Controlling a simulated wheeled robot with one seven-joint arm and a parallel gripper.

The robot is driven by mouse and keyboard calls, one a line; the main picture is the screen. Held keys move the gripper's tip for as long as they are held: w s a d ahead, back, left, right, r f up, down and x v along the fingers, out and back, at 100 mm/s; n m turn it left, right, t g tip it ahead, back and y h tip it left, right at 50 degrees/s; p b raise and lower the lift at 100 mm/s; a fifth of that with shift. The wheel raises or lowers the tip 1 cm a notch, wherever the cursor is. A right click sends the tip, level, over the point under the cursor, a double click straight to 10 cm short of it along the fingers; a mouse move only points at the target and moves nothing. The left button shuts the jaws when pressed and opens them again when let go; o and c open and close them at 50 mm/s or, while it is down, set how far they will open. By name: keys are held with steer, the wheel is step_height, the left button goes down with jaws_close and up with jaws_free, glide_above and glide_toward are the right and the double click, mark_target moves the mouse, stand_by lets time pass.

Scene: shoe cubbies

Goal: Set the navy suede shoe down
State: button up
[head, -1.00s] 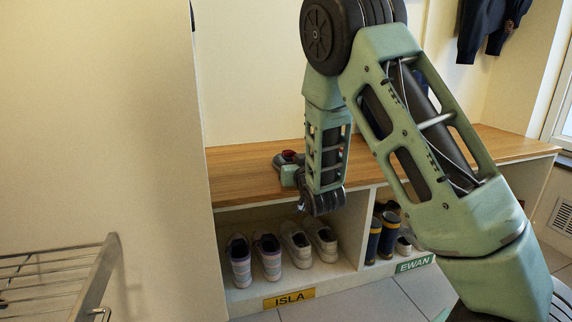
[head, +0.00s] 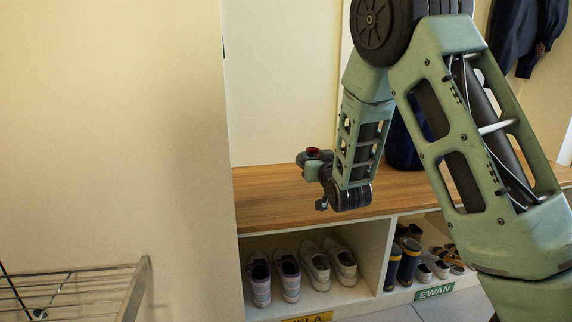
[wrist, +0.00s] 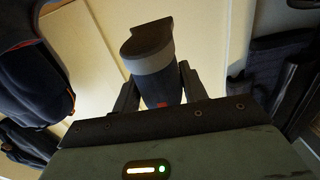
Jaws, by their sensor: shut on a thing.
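My gripper (wrist: 157,88) shows in the wrist view with a finger on each side of the navy shoe (wrist: 161,88), shut on it. The shoe has a pale grey band and a dark sole-like end pointing up and away, with a small orange-red mark near the palm. It is clear of any surface in that view.
Below the bench, the ISLA cubby (head: 308,318) holds pale and striped shoes; the EWAN cubby (head: 435,292) holds navy boots and other shoes. A navy bag (head: 401,150) is behind my arm. A dark jacket (head: 525,35) hangs upper right. A metal rack (head: 75,290) is lower left.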

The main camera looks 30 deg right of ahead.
steer(key=shift+r, duration=0.35)
steer(key=shift+a, duration=0.1)
steer(key=shift+a+y+p, duration=0.3)
steer(key=shift+a+p, duration=0.05)
steer(key=shift+p, duration=0.4)
steer(key=s+a+f+n+y+p, duration=0.2)
steer(key=a+n+y+p, duration=0.15)
steer(key=a+p, duration=0.75)
step_height(320, 180, up, 36)
steer(key=d+r+p, duration=0.1)
steer(key=p, duration=3.6)
steer(key=s+a+f+m, duration=0.1)
steer(key=s+f, duration=0.2)
steer(key=f, duration=0.4)
steer(key=s+a+f, duration=0.1)
steer(key=s+f, duration=0.3)
steer(key=f, duration=0.2)
steer(key=s+d+f, duration=0.2)
steer(key=s+f, duration=0.2)
steer(key=s, duration=0.5)
steer(key=shift+d+f+t, duration=0.15)
steer(key=shift+d+t, duration=0.1)
steer(key=shift+t, duration=0.05)
